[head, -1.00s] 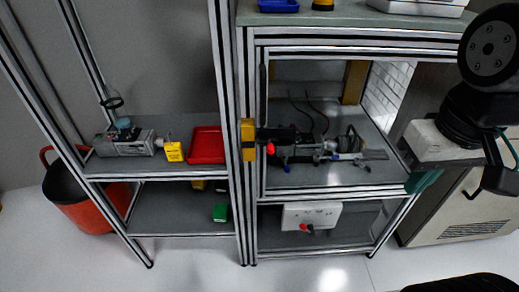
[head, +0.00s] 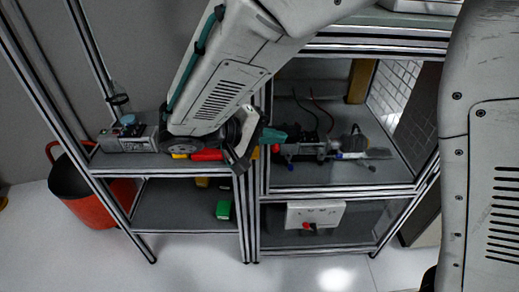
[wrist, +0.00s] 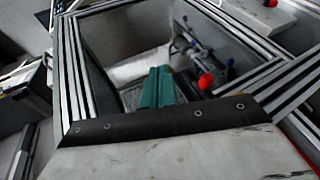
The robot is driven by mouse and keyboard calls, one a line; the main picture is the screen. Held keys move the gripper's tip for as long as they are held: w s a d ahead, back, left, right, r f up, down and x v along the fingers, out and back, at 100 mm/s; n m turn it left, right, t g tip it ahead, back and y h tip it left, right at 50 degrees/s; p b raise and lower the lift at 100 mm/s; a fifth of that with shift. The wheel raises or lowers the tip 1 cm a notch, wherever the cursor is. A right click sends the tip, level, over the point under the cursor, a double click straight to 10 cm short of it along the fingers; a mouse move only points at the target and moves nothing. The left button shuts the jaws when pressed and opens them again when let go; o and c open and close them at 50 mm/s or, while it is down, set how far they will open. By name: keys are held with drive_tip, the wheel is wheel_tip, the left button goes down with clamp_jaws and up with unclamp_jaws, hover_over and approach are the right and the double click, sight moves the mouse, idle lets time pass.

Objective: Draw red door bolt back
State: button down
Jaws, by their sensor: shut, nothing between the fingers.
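A red knob (head: 276,149) shows at the left upright of the middle compartment, beside a mostly hidden yellow plate. A red knob, which I take to be the same bolt knob, shows larger in the wrist view (wrist: 206,81), right of my fingers. My gripper (head: 277,136) has teal fingers, shut and empty, reaching in from the left just above the knob in the head view. The fingers also show in the wrist view (wrist: 158,86), pointing away from the camera and apart from the knob there. My wrist hides most of the upright and plate.
A metal device (head: 318,150) with blue handles stands behind the compartment's front. A white panel (head: 316,214) with a red switch is below. Left are a shelf with a grey box (head: 122,142) and a red bucket (head: 85,192) on the floor.

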drive_tip(key=a+f+n+t, duration=0.1)
drive_tip(key=a+f+t, duration=0.2)
drive_tip(key=a, duration=0.4)
drive_tip(key=a+f+n+t, duration=0.1)
drive_tip(key=a+f+t, duration=0.2)
drive_tip(key=a, duration=0.4)
drive_tip(key=shift+s+f+n, duration=0.4)
drive_tip(key=shift+f, duration=0.05)
drive_tip(key=shift+w+d, duration=0.1)
drive_tip(key=s+d+x, duration=0.1)
drive_tip(key=s+x, duration=0.1)
drive_tip(key=x, duration=1)
drive_tip(key=shift+w+d+f, duration=0.25)
drive_tip(key=shift+d, duration=0.35)
